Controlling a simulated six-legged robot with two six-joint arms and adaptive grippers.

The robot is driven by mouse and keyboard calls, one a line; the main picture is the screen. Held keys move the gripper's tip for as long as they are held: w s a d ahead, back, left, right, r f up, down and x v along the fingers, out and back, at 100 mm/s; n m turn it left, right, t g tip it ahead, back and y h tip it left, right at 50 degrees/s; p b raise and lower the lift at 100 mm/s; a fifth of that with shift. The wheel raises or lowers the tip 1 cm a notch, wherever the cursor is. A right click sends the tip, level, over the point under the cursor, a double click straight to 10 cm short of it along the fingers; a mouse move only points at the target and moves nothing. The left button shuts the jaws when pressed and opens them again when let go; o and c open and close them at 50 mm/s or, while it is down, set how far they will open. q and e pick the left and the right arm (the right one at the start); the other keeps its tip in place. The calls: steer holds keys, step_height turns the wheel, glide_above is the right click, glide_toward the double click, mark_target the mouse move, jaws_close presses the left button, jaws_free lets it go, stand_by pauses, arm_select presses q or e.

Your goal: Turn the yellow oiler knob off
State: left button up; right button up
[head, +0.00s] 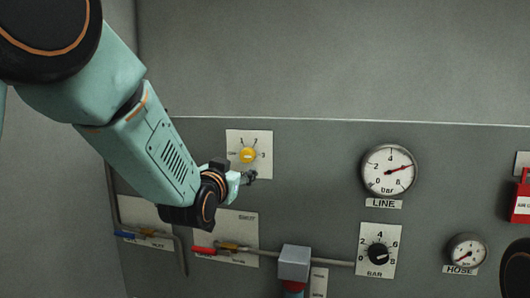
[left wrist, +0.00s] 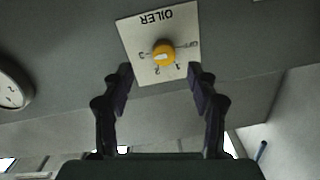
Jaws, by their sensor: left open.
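The yellow oiler knob (head: 247,156) sits on a white plate (head: 236,137) on the grey panel, with numbers around it. In the left wrist view the knob (left wrist: 163,54) and its OILER plate (left wrist: 133,32) appear upside down. The knob has a pale mark on its face; I cannot tell exactly which label it points to. My left gripper (head: 249,177) is just below the knob in the head view, apart from it. In the left wrist view its two fingers (left wrist: 160,82) are spread with nothing between them, and the knob shows beyond their tips. My right gripper is not in view.
A LINE gauge (head: 388,171) and a black BAR knob (head: 379,254) are to the right. Red (head: 204,251) and blue (head: 126,235) valve handles with pipes are below my left arm. A grey block (head: 294,262) sits on a pipe. The panel above is bare.

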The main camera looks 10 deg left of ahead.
mark_target(246, 158)
arm_select(q)
steer(key=w, duration=0.1)
steer(key=w+a+p, duration=0.1)
steer(key=w, duration=0.2)
steer(key=shift+w+a+r, duration=0.3)
steer(key=shift+w, duration=0.05)
steer(key=w+d, duration=0.1)
steer(key=w+d+p, duration=0.1)
steer(key=w, duration=0.1)
steer(key=shift+w+r, duration=0.1)
steer(key=shift+w+a+p, duration=0.1)
steer(key=shift+a+p, duration=0.2)
steer(key=shift+a, duration=0.45)
steer(key=shift+w+d, duration=0.15)
steer(key=shift+d, duration=0.15)
steer(key=shift+c, duration=1)
steer(key=shift+d, duration=0.35)
steer(key=c, duration=0.3)
steer(key=shift+a, duration=0.45)
steer(key=c, duration=0.4)
steer(key=shift+d, duration=0.25)
steer(key=shift+c, duration=1.4)
steer(key=shift+a, duration=0.1)
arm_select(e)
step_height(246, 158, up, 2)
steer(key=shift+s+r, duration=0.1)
